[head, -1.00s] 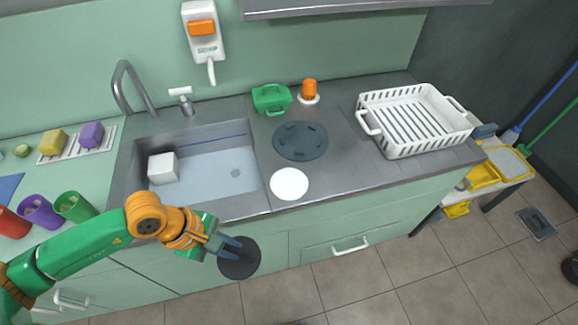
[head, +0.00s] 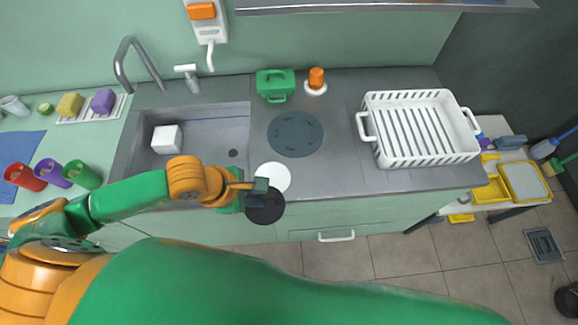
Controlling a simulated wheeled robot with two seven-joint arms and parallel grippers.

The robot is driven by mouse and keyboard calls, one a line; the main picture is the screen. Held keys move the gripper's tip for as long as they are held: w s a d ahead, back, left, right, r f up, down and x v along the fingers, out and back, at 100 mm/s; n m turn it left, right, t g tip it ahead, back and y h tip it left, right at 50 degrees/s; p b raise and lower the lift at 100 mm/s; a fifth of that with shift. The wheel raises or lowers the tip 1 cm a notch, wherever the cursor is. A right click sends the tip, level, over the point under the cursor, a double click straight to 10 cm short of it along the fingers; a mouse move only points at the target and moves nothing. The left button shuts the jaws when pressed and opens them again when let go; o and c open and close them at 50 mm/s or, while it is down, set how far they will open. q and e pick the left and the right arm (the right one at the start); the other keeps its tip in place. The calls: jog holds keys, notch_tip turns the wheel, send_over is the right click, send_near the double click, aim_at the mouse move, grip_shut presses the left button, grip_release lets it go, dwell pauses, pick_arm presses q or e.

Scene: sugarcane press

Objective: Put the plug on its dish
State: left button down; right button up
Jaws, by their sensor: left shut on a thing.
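The plug (head: 266,209) is a wide black disc. My left gripper (head: 259,189) is shut on it and holds it out at the counter's front edge. The dish (head: 273,176) is a flat white round on the counter, just behind the plug in the head view. The plug and my gripper cover its near edge. I cannot tell how high the plug is above the counter, but it looks in front of the dish rather than on it. My right gripper is not in view.
The sink (head: 222,133) with a white block (head: 167,139) lies left of the dish. A dark round plate (head: 295,134) is behind it. A white rack (head: 418,128) stands right. A green basket (head: 276,84) and an orange item (head: 316,78) stand at the back.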

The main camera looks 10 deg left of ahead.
pick_arm(q)
jog(key=w, duration=0.1)
jog(key=w+f, duration=0.1)
jog(key=w, duration=0.1)
jog(key=w+a, duration=0.1)
jog(key=shift+w+f, duration=0.15)
jog(key=shift+f, duration=0.25)
jog(key=w+f+b, duration=0.2)
jog(key=b, duration=0.1)
jog(key=w+f+b, duration=0.2)
jog(key=w+f, duration=0.1)
jog(key=w+a+f+b, duration=0.1)
jog(key=w+f+b, duration=0.2)
jog(key=shift+w+b, duration=0.15)
jog(key=shift+b, duration=0.2)
notch_tip(320, 180, down, 3)
jog(key=shift+w+r+b, duration=0.15)
jog(key=shift+b, duration=1)
jog(key=shift+f, duration=0.3)
jog(key=shift+a+r, duration=0.1)
jog(key=shift+r, duration=0.15)
jog(key=shift+f, duration=0.15)
jog(key=c, duration=0.8)
grip_release()
jog(key=shift+c, duration=0.2)
